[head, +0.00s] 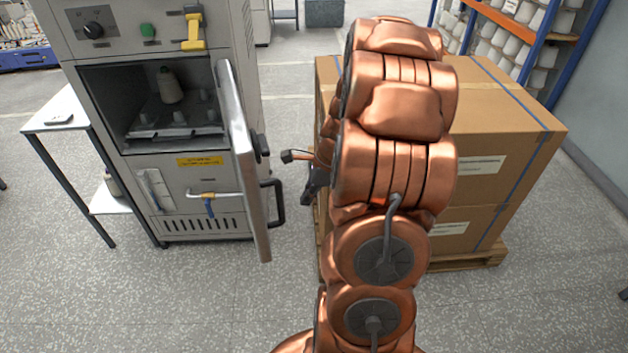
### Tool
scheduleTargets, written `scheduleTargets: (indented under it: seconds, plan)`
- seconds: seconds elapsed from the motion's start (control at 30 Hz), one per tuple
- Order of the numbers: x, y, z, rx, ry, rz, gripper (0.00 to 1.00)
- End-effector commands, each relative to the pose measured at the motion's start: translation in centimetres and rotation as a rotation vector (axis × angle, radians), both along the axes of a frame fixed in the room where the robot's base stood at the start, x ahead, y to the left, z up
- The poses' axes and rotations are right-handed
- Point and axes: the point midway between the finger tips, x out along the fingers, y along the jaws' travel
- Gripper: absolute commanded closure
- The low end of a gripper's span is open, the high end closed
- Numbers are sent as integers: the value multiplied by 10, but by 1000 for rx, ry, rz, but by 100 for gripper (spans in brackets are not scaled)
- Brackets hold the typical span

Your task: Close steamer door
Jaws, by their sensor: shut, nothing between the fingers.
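The steamer (163,190) is a grey cabinet at the left of the head view. Its door (244,165) is hinged on the right side of the opening and stands wide open, seen nearly edge-on. A dark handle (277,203) sticks out on the door's right side. Inside the chamber, a cone of yarn (169,86) stands on a tray (150,130) with several pegs. My gripper (308,198) is shut and empty, a little to the right of the door handle and apart from it. My arm hides part of the gripper.
Large cardboard boxes (490,130) on a wooden pallet (480,256) stand close behind and right of my arm. A white side table (62,112) is left of the steamer. A rack of cones (500,45) is at the back right. The front floor is clear.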

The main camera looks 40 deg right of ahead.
Motion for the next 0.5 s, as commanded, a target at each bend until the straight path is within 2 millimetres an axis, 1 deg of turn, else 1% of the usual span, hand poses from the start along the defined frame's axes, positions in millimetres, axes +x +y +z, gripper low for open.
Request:
scheduleTargets:
  seconds: [0.1, 0.2, 0.33, 0.5]
  plan:
    - [11, 13, 2, -1, -2, 3, 100]
    - [17, 22, 2, 1, 0, 2, 100]
    - [22, 29, 1, 1, 0, 2, 100]
    - [25, 32, 0, -1, -1, 1, 100]
